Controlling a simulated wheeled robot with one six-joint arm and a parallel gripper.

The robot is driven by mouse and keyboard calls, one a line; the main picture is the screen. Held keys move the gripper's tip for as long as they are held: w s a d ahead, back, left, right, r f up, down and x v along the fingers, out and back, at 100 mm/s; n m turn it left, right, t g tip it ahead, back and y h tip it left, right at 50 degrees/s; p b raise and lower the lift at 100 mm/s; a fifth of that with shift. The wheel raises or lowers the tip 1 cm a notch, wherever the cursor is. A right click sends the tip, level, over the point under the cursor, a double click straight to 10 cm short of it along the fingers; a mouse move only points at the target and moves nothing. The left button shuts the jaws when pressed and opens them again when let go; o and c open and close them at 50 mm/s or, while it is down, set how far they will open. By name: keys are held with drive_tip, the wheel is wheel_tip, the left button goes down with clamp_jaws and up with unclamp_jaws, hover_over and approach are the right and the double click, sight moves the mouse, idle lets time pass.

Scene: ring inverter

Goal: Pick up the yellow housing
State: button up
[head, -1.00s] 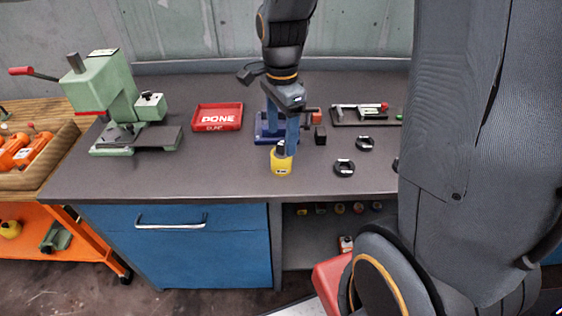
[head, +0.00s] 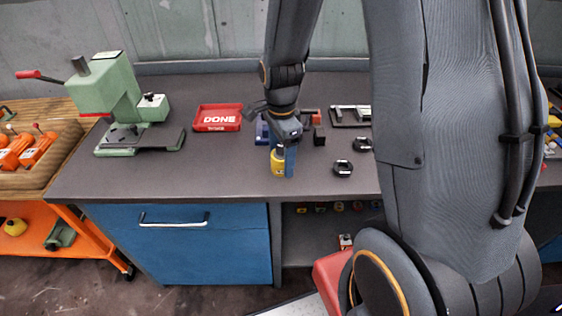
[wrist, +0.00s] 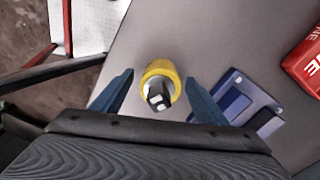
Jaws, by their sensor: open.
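The yellow housing (head: 279,164) stands on the dark bench top near its front edge, with a dark part sticking up from it. In the wrist view the yellow housing (wrist: 160,84) lies between and slightly ahead of the two blue fingers of my gripper (wrist: 158,92). The fingers are apart, with a gap on both sides of the housing. In the head view my gripper (head: 284,160) is down at the housing, and one blue finger hides part of it. The exact height of the fingertips against the housing cannot be told.
A blue fixture (wrist: 240,100) stands behind the housing. A red DONE tray (head: 217,117) and a green press (head: 118,104) are to the left. A black ring (head: 343,168) lies to the right. The bench top left of the housing is clear.

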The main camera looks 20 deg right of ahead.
drive_tip(key=c, duration=1.4)
drive_tip(key=shift+o, duration=0.2)
drive_tip(key=shift+w+r, duration=0.1)
drive_tip(key=shift+r, duration=0.1)
